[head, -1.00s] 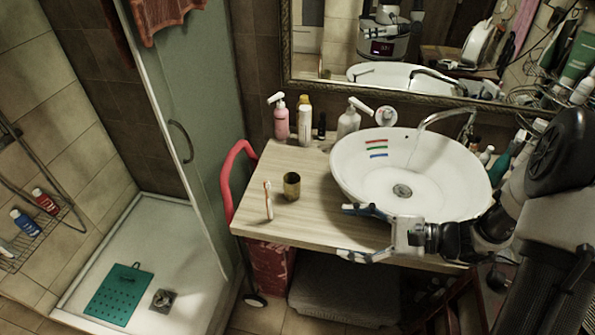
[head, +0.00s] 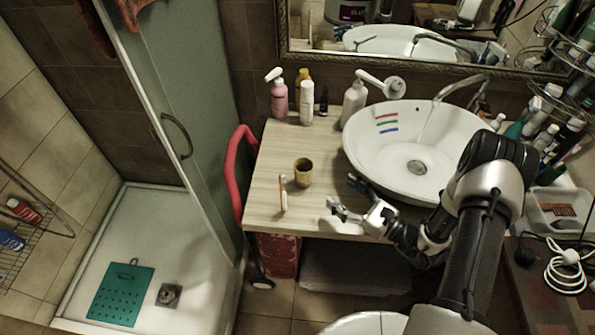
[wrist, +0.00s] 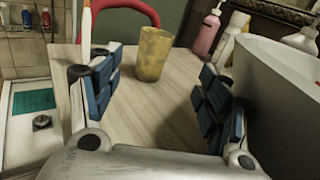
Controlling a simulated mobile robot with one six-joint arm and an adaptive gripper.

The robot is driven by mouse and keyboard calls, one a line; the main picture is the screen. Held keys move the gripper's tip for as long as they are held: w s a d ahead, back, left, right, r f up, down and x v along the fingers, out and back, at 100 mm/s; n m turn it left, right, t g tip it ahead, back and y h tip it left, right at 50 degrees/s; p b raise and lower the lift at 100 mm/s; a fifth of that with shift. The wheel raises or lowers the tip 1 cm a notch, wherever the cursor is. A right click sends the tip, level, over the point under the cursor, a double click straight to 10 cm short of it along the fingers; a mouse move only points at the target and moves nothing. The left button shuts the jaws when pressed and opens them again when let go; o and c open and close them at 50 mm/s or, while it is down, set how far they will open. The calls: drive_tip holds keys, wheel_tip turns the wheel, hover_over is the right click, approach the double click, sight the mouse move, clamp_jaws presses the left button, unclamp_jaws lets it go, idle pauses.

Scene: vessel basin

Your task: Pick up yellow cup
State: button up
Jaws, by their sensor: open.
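The yellow cup (head: 303,172) stands upright on the wooden counter, left of the white basin. In the wrist view the cup (wrist: 154,54) is dull yellow and stands ahead of my gripper, between the lines of its two fingers but beyond their tips. My gripper (head: 345,196) is open and empty. It is low over the front of the counter, to the right of the cup and apart from it. In the wrist view the blue finger pads (wrist: 160,75) are spread wide.
An upright toothbrush (head: 284,193) stands just left of the cup, and its handle shows beside the left finger in the wrist view. The basin (head: 400,178) is close on the right. Pink (head: 279,97) and white (head: 307,103) bottles stand behind.

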drive_tip(key=b, duration=0.1)
approach(297, 161)
drive_tip(key=shift+w+a+f, duration=0.3)
drive_tip(key=shift+w+a, duration=0.15)
drive_tip(key=shift+w, duration=0.05)
drive_tip(key=shift+w+a+f, duration=0.25)
drive_tip(key=shift+w+a, duration=0.2)
drive_tip(key=shift+w, duration=0.05)
drive_tip(key=x, duration=0.2)
drive_tip(key=r+b+x, duration=0.1)
drive_tip(key=x, duration=0.2)
drive_tip(key=shift+s+a, duration=0.1)
drive_tip(key=shift+a, duration=0.25)
drive_tip(key=shift+c, duration=0.3)
drive_tip(key=c, duration=1)
drive_tip(key=shift+r, duration=0.1)
